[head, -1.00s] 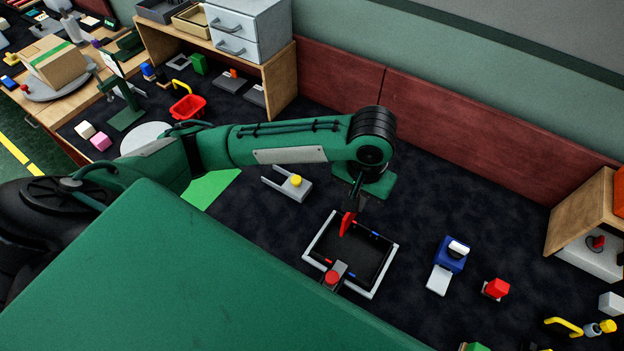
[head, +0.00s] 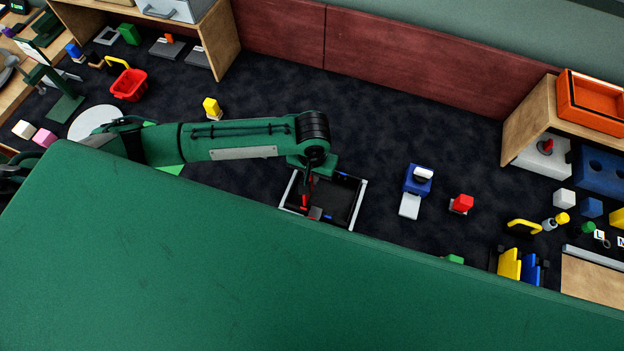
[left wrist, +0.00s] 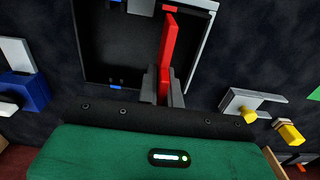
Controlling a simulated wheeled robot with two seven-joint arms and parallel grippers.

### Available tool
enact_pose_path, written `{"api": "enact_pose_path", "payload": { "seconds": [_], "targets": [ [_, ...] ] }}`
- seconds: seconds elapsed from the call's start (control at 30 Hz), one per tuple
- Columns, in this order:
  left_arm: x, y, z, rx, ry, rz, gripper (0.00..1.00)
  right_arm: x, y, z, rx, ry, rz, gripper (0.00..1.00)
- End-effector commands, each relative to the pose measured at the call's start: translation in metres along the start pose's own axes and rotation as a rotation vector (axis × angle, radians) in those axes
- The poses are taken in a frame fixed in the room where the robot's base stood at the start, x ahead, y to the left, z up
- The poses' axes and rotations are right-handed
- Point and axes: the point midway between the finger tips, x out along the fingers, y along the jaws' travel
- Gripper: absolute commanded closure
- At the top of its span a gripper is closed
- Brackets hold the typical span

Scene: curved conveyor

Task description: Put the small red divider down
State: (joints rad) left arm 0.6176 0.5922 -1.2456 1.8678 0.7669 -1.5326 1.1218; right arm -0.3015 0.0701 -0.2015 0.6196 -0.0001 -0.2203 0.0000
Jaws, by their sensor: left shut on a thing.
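My left gripper (head: 308,178) is shut on the small red divider (head: 304,196), a thin red plate. In the left wrist view the divider (left wrist: 168,42) stands up from between the fingertips (left wrist: 164,82). It is at one side of the square black tray with pale grey rims (head: 360,206). In the left wrist view the tray's rim (left wrist: 201,45) runs close beside the divider. I cannot tell whether the divider touches the tray's floor. The tray's front part is hidden in the head view. My right gripper is not in view.
A grey bracket with a yellow knob (left wrist: 246,104) lies near the tray. The dark mat behind the tray is clear.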

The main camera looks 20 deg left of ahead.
Motion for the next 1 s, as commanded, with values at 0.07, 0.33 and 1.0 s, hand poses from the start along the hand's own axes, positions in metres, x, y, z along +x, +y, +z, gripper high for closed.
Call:
{"api": "enact_pose_path", "payload": {
  "seconds": [0.07,0.33,1.0],
  "targets": [
    [0.011,-0.001,0.001,-0.001,-0.001,-0.003,1.00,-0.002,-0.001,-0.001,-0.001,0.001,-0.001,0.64],
    [0.039,0.000,0.000,-0.001,0.000,-0.001,1.00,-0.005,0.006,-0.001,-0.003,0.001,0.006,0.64],
    [0.042,-0.001,0.000,-0.001,0.000,-0.001,0.71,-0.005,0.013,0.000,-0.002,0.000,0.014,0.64]
  ]
}}
